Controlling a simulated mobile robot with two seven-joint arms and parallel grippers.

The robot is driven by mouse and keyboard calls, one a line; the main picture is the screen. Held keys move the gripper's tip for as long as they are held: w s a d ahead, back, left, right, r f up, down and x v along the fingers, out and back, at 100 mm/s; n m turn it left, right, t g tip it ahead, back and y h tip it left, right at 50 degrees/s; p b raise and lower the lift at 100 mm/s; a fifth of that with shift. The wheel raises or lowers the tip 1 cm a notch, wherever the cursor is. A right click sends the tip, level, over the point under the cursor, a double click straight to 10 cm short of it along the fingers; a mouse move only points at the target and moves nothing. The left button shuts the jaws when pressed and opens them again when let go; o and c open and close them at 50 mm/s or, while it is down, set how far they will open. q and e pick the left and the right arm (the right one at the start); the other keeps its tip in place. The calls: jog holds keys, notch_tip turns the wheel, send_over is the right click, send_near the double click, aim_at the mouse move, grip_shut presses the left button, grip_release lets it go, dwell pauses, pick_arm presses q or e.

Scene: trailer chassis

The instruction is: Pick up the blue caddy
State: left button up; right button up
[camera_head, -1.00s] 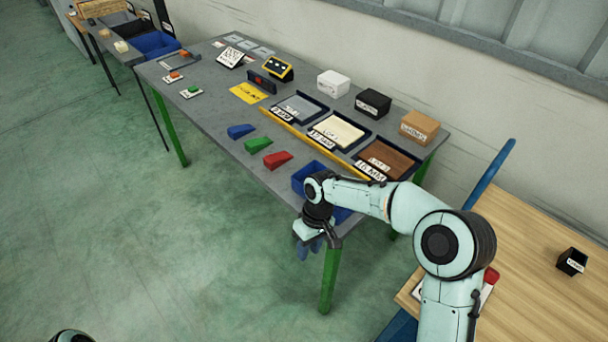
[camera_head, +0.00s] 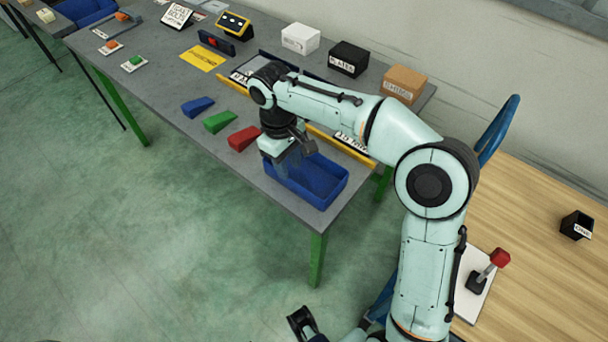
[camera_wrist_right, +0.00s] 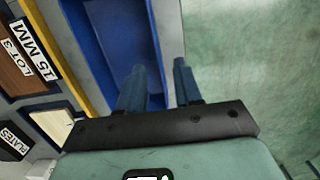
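The blue caddy (camera_head: 325,187), an open blue bin, sits at the front right corner of the grey table. My right gripper (camera_head: 283,165) is at its left end, pointing down, and partly hides that end. In the right wrist view the two blue fingers (camera_wrist_right: 158,85) are apart with nothing clamped between them. One finger lies over the inside of the caddy (camera_wrist_right: 100,45), and the other lies beyond its long front wall. That wall runs through the gap between them. I cannot tell whether the fingers touch it.
Red (camera_head: 244,138), green (camera_head: 220,121) and blue (camera_head: 198,106) wedges lie left of the caddy. A yellow strip (camera_head: 342,146) and labelled trays lie behind it. White (camera_head: 300,38), black (camera_head: 348,59) and tan (camera_head: 404,84) boxes stand farther back. A wooden bench (camera_head: 540,220) is at right.

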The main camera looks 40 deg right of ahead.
aim_at(291, 179)
jog(key=f, duration=0.2)
jog(key=f+b, duration=0.1)
jog(key=f, duration=0.4)
jog(key=shift+s+d+f+b, duration=0.15)
jog(key=shift+d+f+b, duration=0.05)
jog(key=shift+d+b, duration=0.1)
grip_shut()
